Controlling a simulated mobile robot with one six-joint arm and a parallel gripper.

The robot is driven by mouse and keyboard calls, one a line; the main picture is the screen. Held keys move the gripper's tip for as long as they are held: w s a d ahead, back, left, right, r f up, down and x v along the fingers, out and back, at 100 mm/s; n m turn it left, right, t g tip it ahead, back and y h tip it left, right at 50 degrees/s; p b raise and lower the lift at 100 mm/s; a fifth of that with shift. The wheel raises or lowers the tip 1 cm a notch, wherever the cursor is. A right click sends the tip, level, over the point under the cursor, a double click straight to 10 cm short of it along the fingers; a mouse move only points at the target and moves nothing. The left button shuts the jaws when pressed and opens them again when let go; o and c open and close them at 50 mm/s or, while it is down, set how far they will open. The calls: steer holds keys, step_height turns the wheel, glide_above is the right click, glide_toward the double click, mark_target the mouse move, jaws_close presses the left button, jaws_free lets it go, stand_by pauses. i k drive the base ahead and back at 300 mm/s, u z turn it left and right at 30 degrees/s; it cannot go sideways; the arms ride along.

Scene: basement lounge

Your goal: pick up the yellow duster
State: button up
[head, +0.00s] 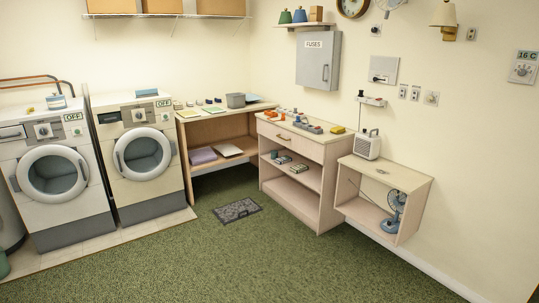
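A small bright yellow item (337,130) lies on the top of the drawer unit (317,152), near its right end. It is too small to tell whether it is the yellow duster. A smaller yellowish item (178,104) lies at the left end of the corner worktop (186,119), also too small to make out. My gripper is not in view.
Two front-loading machines (54,172) (142,153) stand at the left. A dark mat (237,211) lies on the green carpet (250,260), which is otherwise mostly clear.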

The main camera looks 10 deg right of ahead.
mark_target(339, 129)
steer(key=z, duration=0.25)
steer(key=i, duration=2.9)
steer(key=u, duration=0.75)
steer(key=i, duration=1)
steer(key=u, duration=0.35)
